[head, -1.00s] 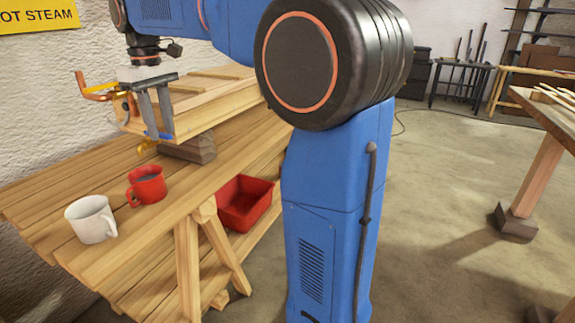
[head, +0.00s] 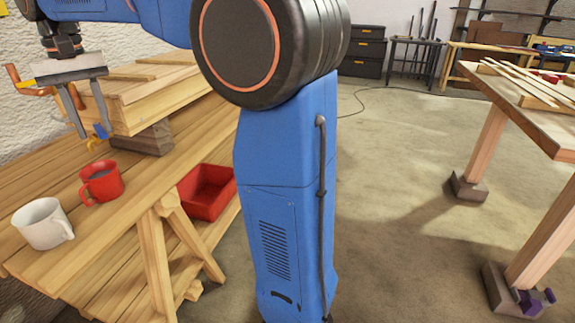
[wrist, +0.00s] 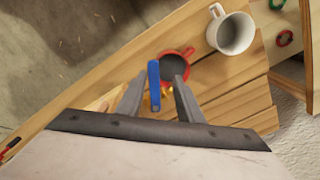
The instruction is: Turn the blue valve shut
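The blue valve's lever (wrist: 153,87) shows in the wrist view between the two fingers of my gripper (wrist: 159,84), closer to the left finger. A gap separates it from the right finger. Yellow brass-coloured parts show just below it. In the head view, the blue lever (head: 101,131) is small and partly hidden behind a fingertip, beside the end of a timber beam. My gripper (head: 94,133) points down there, fingers apart. I cannot tell whether a finger touches the lever.
A red mug (head: 101,183) and a white mug (head: 43,224) stand on the slatted wooden bench (head: 150,190) near the valve. A red bin (head: 207,192) sits under it. Floor right of my column is open.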

